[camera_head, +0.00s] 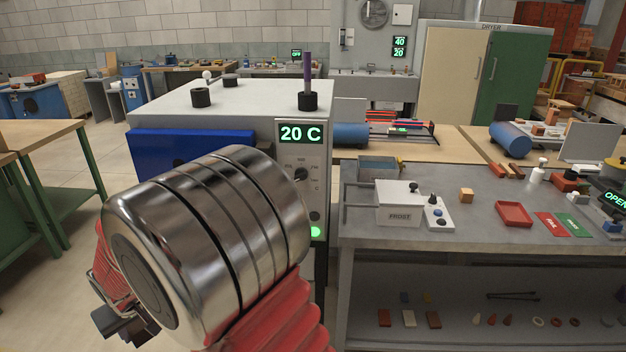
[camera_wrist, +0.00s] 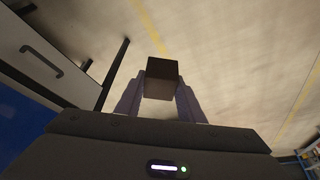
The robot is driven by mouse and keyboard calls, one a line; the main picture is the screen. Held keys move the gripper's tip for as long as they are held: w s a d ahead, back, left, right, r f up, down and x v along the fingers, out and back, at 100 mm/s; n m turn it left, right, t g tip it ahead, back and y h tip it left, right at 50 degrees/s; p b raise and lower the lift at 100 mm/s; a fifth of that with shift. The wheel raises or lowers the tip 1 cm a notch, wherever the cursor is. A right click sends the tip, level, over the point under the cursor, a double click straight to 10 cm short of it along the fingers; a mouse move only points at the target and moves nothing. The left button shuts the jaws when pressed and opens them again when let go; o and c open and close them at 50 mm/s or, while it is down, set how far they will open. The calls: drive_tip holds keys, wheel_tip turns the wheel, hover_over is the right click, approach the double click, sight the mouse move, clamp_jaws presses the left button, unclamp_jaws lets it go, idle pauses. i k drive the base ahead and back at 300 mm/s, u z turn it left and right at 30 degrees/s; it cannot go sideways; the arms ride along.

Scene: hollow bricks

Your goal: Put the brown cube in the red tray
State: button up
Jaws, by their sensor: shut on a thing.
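My gripper (camera_wrist: 160,92) is shut on a dark brown cube (camera_wrist: 162,80), held between its two fingers in the wrist view with floor behind it. In the head view, dark parts of my gripper show at the lower left, mostly behind my arm, and the held cube cannot be made out there. The red tray (camera_head: 514,214) lies on the grey bench at the right, far from my gripper, and looks empty.
A white box marked FROST (camera_head: 400,207) stands on the grey bench (camera_head: 470,232). Red (camera_head: 552,225) and green (camera_head: 575,223) plates lie right of the tray. A machine reading 20 C (camera_head: 300,134) stands behind my arm. Open floor lies at the left.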

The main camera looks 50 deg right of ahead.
sight(513, 215)
drive_tip(key=u, duration=0.5)
drive_tip(key=k, duration=2.2)
drive_tip(key=z, duration=0.5)
